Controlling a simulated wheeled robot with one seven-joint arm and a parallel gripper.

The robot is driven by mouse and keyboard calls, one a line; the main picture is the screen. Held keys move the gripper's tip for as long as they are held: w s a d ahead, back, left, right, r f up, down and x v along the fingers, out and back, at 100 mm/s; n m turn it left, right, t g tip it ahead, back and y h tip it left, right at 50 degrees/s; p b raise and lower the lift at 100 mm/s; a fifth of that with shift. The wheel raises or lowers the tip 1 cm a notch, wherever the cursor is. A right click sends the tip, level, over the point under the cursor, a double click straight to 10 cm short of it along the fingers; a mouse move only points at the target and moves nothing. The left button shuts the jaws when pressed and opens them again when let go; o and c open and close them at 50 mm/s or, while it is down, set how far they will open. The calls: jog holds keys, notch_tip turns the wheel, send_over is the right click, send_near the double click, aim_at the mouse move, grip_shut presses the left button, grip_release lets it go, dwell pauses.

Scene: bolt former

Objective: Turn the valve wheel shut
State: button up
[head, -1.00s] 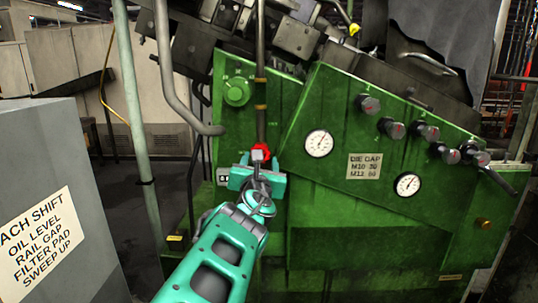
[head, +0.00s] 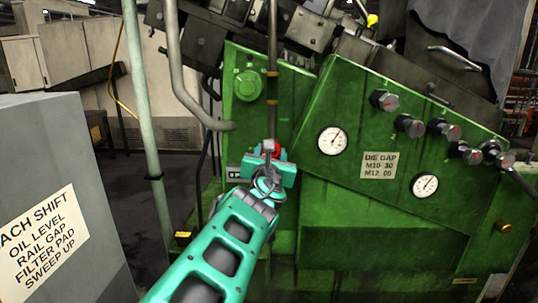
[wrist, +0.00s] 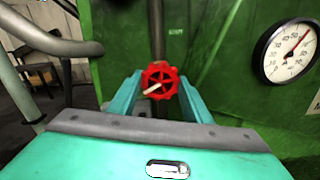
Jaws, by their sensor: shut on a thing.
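The red valve wheel (wrist: 160,69) sits on a vertical pipe in front of the green machine. In the wrist view its spokes and a pale handle-like piece show, and it lies between my two fingertips. In the head view only a small red part of the wheel (head: 277,150) shows above my gripper (head: 268,158). My teal gripper (wrist: 160,90) is shut on the wheel, one finger at its left side and one at its right. The wheel's lower back and the exact finger contact are hidden.
A grey cabinet (head: 50,130) with a notice stands at left. A pale green post (head: 140,120) and bent grey pipe (head: 183,90) stand left of my arm.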

jog(key=shift+r+m, duration=0.1)
jog(key=shift+m, duration=0.2)
jog(key=m, duration=1.9)
jog(key=shift+d+f, duration=0.25)
jog(key=shift+d, duration=0.15)
jog(key=m, duration=0.3)
jog(key=shift+m, duration=0.3)
jog(key=m, duration=0.6)
jog(key=shift+a+f+m, duration=0.15)
jog(key=shift+a+m, duration=0.05)
jog(key=shift+m, duration=0.1)
